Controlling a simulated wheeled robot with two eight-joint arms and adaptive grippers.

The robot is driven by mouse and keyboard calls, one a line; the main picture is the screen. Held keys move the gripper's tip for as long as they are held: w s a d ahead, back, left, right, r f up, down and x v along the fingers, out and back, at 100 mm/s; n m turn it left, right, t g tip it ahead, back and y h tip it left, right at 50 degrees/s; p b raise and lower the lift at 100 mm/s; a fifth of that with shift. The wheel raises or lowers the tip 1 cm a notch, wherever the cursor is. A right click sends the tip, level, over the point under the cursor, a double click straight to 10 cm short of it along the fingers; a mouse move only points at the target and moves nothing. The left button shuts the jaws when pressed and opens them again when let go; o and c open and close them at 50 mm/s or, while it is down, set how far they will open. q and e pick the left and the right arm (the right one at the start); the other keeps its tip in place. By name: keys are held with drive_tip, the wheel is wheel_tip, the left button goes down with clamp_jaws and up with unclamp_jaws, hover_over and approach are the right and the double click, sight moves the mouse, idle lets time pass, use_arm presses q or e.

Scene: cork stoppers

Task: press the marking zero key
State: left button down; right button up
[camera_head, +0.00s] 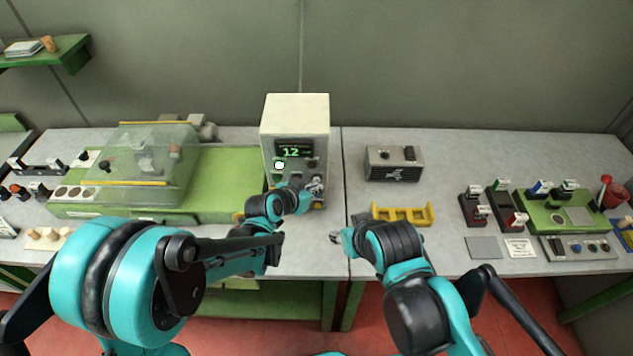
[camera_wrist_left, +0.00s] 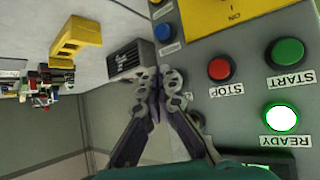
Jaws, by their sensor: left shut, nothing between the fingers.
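The marking control box (camera_head: 318,118) stands at the back middle, with a lit green display (camera_head: 294,150) reading 12. The blue button's label is too small to read, so I cannot tell which key is the zero key. My left gripper (camera_head: 318,186) is shut and empty at the panel, its tips (camera_wrist_left: 171,76) beside STOP; contact cannot be told. My right gripper (camera_head: 337,237) is over the bench front.
A green machine with a clear cover (camera_head: 140,160) stands left of the box. A grey vented box (camera_head: 394,163) and a yellow rack (camera_head: 402,214) are to the right. Stamps and a green tray (camera_head: 560,212) stand at far right. Bare bench lies between.

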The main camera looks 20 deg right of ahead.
use_arm(q)
drive_tip(key=shift+w+d, duration=0.15)
drive_tip(key=shift+w, duration=0.25)
idle(0.8)
drive_tip(key=shift+s, duration=0.1)
drive_tip(key=shift+s+a, duration=0.25)
drive_tip(key=shift+s, duration=0.5)
drive_tip(key=shift+s+a+b, duration=0.15)
drive_tip(key=shift+s+a, duration=0.1)
drive_tip(key=shift+s, duration=0.55)
drive_tip(key=shift+s+a+b, duration=0.2)
drive_tip(key=shift+s, duration=0.6)
drive_tip(key=shift+s+a+b, duration=0.15)
drive_tip(key=shift+s+a, duration=0.1)
drive_tip(key=shift+s, duration=0.55)
drive_tip(key=shift+a, duration=0.1)
